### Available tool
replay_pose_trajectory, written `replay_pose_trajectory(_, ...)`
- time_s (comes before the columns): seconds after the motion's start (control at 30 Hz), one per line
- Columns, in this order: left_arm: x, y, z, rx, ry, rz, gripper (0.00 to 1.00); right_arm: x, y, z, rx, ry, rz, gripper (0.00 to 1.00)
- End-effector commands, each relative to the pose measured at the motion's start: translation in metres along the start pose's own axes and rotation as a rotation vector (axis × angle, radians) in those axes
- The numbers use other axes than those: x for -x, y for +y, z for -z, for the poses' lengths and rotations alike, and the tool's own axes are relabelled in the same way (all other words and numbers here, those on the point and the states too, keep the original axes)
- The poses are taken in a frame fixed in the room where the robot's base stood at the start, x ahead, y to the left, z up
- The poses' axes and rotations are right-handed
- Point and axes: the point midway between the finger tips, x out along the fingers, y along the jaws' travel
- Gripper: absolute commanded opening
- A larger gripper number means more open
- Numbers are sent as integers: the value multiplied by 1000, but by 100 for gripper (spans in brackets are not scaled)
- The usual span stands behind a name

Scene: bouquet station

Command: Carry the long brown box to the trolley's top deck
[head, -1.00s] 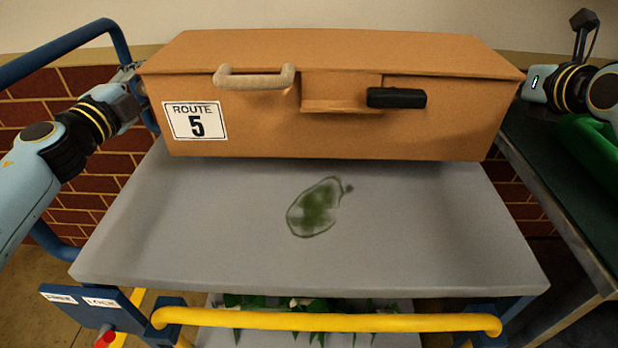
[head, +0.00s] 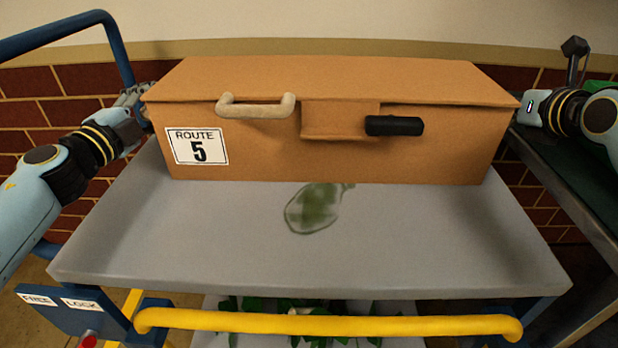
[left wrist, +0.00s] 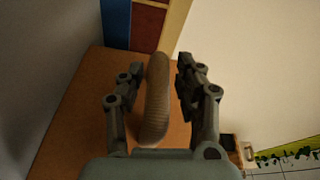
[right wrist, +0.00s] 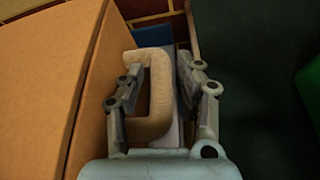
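The long brown box (head: 330,150), with a "ROUTE 5" label, is level over the rear of the trolley's grey top deck (head: 310,260) and looks to rest on it; a small gap underneath cannot be ruled out. My left gripper (head: 133,98) is at its left end. In the left wrist view a beige end handle (left wrist: 157,95) stands between its parted fingers (left wrist: 157,72), with gaps at both sides. My right gripper (head: 530,108) is at the right end. In the right wrist view another beige handle (right wrist: 158,100) lies between its parted fingers (right wrist: 160,80).
A greenish wet patch (head: 313,208) lies on the deck in front of the box, partly covered by it. A yellow bar (head: 330,322) and a FREE/LOCK panel (head: 65,308) are at the trolley's front. A dark-topped table (head: 570,175) stands right.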

Motion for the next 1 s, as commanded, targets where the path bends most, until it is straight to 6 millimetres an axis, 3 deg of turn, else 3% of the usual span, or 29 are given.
replay_pose_trajectory(0.2, 0, -1, 0, 0, 1, 1, 44, 0, 0, -1, 0, -1, -1, 44)
replay_pose_trajectory(0.5, 0, -1, 1, 0, 1, 1, 82, 0, 1, -1, -1, -1, -1, 44)
replay_pose_trajectory(0.83, 3, 0, 0, 0, 1, 0, 83, 0, 1, 0, -1, 0, -1, 44)
replay_pose_trajectory(1.0, 27, 0, 0, -2, 1, -2, 83, 0, 1, 0, -1, 0, -1, 44)
